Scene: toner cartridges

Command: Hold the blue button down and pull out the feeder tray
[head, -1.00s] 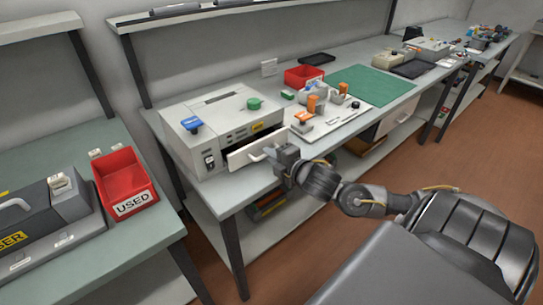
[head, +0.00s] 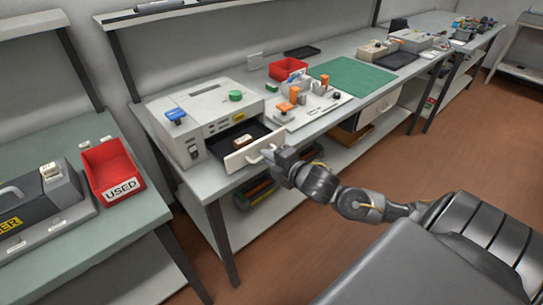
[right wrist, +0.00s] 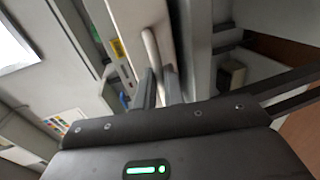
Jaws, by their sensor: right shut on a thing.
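The grey machine (head: 213,105) stands on the left end of the long bench. Its blue button (head: 175,115) is on the top left, with nothing touching it. The feeder tray (head: 240,159) sticks out of the machine's front, showing a dark inside with a small brown-and-white item (head: 242,140) in it. My right gripper (head: 274,158) is shut on the tray's pale handle (head: 252,160). In the right wrist view its fingers (right wrist: 161,85) close around the handle bar (right wrist: 151,50). My left gripper is not in view.
A red USED bin (head: 113,170) stands on the left table. The floor in front is clear.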

